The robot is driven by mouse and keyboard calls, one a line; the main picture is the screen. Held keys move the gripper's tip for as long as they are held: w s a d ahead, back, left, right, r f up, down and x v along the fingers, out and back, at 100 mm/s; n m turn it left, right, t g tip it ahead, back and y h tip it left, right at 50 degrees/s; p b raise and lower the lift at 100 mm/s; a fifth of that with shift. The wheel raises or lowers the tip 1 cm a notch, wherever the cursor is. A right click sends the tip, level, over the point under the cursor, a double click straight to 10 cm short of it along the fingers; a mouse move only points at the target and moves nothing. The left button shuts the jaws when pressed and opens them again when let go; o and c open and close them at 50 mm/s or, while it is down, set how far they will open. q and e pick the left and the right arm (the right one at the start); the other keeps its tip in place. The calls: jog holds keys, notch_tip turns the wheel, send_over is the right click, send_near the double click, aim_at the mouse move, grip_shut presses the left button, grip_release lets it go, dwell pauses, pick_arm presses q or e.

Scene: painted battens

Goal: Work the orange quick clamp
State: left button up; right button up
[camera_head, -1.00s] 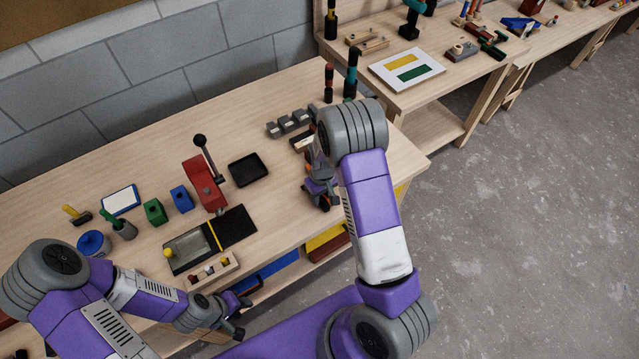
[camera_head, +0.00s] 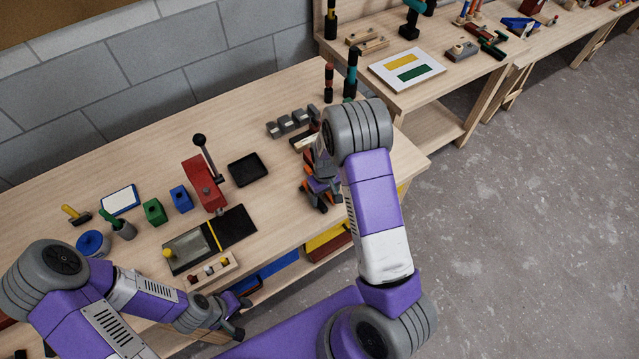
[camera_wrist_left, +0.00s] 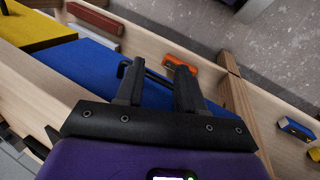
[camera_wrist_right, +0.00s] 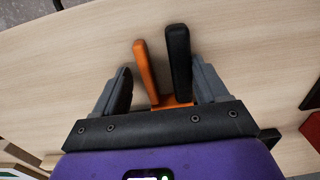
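The orange quick clamp (camera_wrist_right: 146,70) shows in the right wrist view as an orange handle beside a black handle (camera_wrist_right: 178,62), slightly splayed apart, standing between my right fingers. Its body is mostly hidden behind the gripper. My right gripper (camera_wrist_right: 163,78) is open around the handles, with a visible gap on the orange side. In the head view the right gripper (camera_head: 316,196) is low over the bench's right part, with orange showing at it.
A red lever press (camera_head: 203,184), a black tray (camera_head: 248,170) and several grey blocks (camera_head: 287,124) stand on the bench left of and behind the right gripper. The bench front right is clear.

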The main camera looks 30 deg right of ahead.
jog(key=shift+a, duration=0.25)
dwell(0.4)
jog(key=shift+r, duration=0.15)
notch_tip(320, 180, up, 7)
jog(key=p, duration=0.5)
dwell(0.5)
